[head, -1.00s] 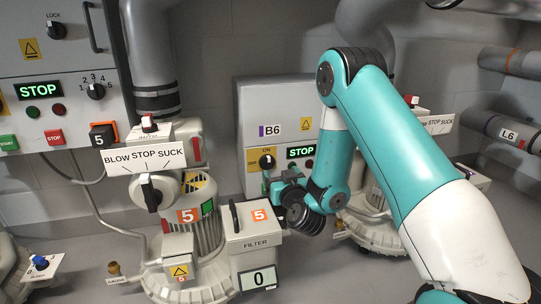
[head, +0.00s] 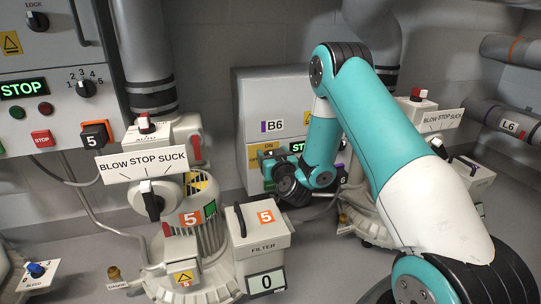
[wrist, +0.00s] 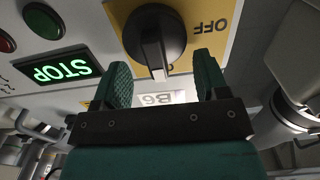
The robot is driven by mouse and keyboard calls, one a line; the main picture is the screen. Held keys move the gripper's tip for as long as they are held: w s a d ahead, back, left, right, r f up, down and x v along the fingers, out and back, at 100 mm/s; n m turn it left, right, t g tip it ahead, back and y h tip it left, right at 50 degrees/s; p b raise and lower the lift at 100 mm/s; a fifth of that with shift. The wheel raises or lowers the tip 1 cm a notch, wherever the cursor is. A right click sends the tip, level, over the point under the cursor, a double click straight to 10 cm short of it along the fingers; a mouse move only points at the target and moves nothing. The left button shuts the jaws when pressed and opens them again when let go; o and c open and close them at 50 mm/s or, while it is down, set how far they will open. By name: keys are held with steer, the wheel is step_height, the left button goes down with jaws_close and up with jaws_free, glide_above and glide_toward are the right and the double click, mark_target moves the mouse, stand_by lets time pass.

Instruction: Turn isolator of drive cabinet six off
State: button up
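Drive cabinet six is the grey box labelled B6 (head: 285,90), behind my arm in the head view. Its isolator has a yellow plate (head: 252,157) with ON at the top; my gripper (head: 268,160) covers the knob there. In the wrist view, which is upside down, the black isolator knob (wrist: 155,40) shows with its white pointer aimed down the picture, away from the OFF lettering (wrist: 210,26). My gripper (wrist: 163,62) is open, its green fingers on either side of the knob's lower end. I cannot tell whether they touch it.
A lit green STOP display (wrist: 62,73) is beside the isolator in the wrist view. In the head view, blower 5 (head: 190,220) with its filter box (head: 262,250) stands left of my gripper. Another blower (head: 372,215) stands to the right, partly behind my arm. Pipes (head: 512,122) run along the right wall.

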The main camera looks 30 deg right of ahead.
steer(key=c, duration=0.6)
steer(key=shift+r+p, duration=0.1)
steer(key=shift+p, duration=0.2)
steer(key=shift+a+r+n+p, duration=0.15)
steer(key=shift+n+p, duration=0.35)
steer(key=shift+p, duration=0.35)
steer(key=n+p, duration=0.2)
steer(key=p, duration=0.2)
steer(key=shift+a+r, duration=0.1)
steer(key=shift+a, duration=0.05)
steer(key=n+p, duration=0.1)
steer(key=p, duration=0.2)
steer(key=shift+a+f+n+p, duration=0.15)
steer(key=shift+f+n+p, duration=0.05)
steer(key=shift+n+p, duration=0.2)
steer(key=shift+w+a+f+n+p, duration=0.1)
steer(key=shift+f+n+p, duration=0.15)
steer(key=shift+n+p, duration=0.5)
steer(key=shift+f, duration=0.1)
